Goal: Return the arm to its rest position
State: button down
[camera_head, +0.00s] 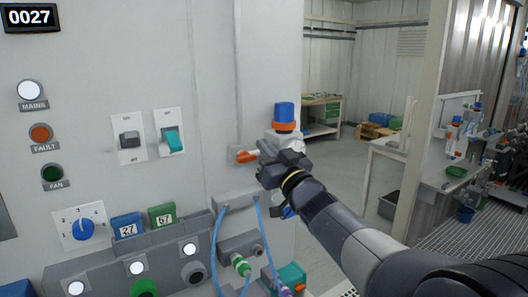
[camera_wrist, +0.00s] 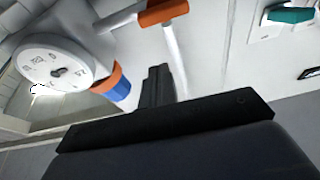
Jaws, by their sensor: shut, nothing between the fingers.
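My arm reaches in from the lower right in the head view. My gripper (camera_head: 268,172) is at its end, close in front of the grey panel (camera_head: 85,120), beside an orange-handled valve (camera_head: 246,157) and below a blue and orange cap (camera_head: 285,115). In the wrist view my gripper (camera_wrist: 158,75) is shut with nothing between the fingers. The orange handle (camera_wrist: 163,12) shows above the fingers there, and a round white dial gauge (camera_wrist: 55,62) is to the left, with the blue and orange cap (camera_wrist: 113,84) beside it.
The panel carries two toggle switches (camera_head: 130,138), a blue rotary knob (camera_head: 82,229), lamps and numbered tags (camera_head: 128,226). Blue hoses (camera_head: 217,235) and connectors hang below my gripper. A pillar (camera_head: 410,140) and a white bench (camera_head: 430,165) stand at right. Open floor (camera_head: 350,160) lies behind.

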jog(key=b+v, duration=0.1)
jog(key=v, duration=0.6)
jog(key=shift+s+a+b, duration=0.2)
jog(key=shift+a+b, duration=0.05)
jog(key=shift+b, duration=0.15)
jog(key=shift+w, duration=0.1)
jog(key=w+a+p, duration=0.2)
jog(key=w+a, duration=0.3)
jog(key=w, duration=0.3)
jog(key=shift+a, duration=0.15)
jog(key=shift+s, duration=0.1)
